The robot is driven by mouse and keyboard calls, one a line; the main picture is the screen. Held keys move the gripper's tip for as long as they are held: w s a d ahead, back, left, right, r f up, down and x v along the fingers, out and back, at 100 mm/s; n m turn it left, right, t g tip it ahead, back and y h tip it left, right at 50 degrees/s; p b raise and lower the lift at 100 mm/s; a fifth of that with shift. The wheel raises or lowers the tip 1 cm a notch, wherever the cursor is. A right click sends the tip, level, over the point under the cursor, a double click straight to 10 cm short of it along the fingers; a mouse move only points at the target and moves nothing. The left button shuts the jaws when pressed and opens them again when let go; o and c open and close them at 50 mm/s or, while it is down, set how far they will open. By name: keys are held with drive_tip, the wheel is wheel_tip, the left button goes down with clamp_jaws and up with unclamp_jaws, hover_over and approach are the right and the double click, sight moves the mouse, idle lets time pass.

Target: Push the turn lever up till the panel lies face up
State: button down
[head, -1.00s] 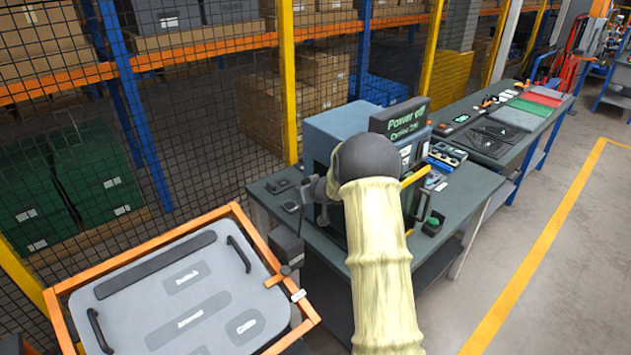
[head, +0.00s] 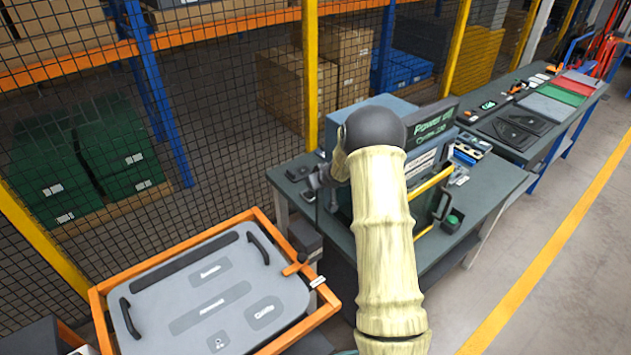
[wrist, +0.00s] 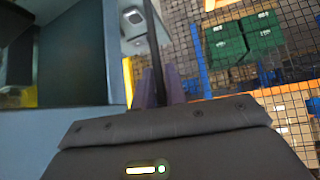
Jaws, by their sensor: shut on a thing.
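A grey panel (head: 215,283) with two dark handles and labels lies in an orange frame (head: 118,285) at lower left in the head view, labelled side up. A small orange lever (head: 293,269) sits at the frame's right side; it appears to be the turn lever. My gripper is up by the blue machine, apart from the lever. In the head view my arm mostly hides it. In the wrist view the purple fingers of my gripper (wrist: 160,86) are closed around a thin dark upright bar (wrist: 155,45). What the bar belongs to is unclear.
The blue machine (wrist: 68,55) with an open-looking dark front is close on the wrist view's left. In the head view, a workbench (head: 480,205) holds it, with a yellow handle (head: 434,186) and a green button (head: 453,220). A mesh fence (head: 230,110) stands behind. The right floor is clear.

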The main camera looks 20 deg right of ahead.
drive_tip(key=shift+w+a+r, duration=0.25)
drive_tip(key=shift+a, duration=0.1)
drive_tip(key=c, duration=1.4)
unclamp_jaws()
drive_tip(key=shift+c, duration=0.2)
drive_tip(key=shift+s+d+f, duration=0.1)
drive_tip(key=shift+d+f, duration=0.1)
drive_tip(key=shift+d, duration=0.05)
drive_tip(key=v, duration=1.7)
drive_tip(key=shift+r, duration=0.15)
drive_tip(key=shift+s, duration=0.1)
drive_tip(key=s+a+f+g+b, duration=0.2)
drive_tip(key=s+a+f+b, duration=0.2)
drive_tip(key=s, duration=0.4)
drive_tip(key=s+a+f+m+g+b, duration=0.1)
drive_tip(key=s+a+f+b, duration=0.3)
drive_tip(key=s, duration=0.4)
drive_tip(key=s+a+f+g+h+b, duration=0.1)
drive_tip(key=s+a+f+g+b, duration=0.2)
drive_tip(key=s, duration=0.5)
drive_tip(key=a+f+b, duration=0.1)
drive_tip(key=a+f, duration=0.1)
drive_tip(key=a, duration=0.1)
drive_tip(key=shift+s, duration=0.15)
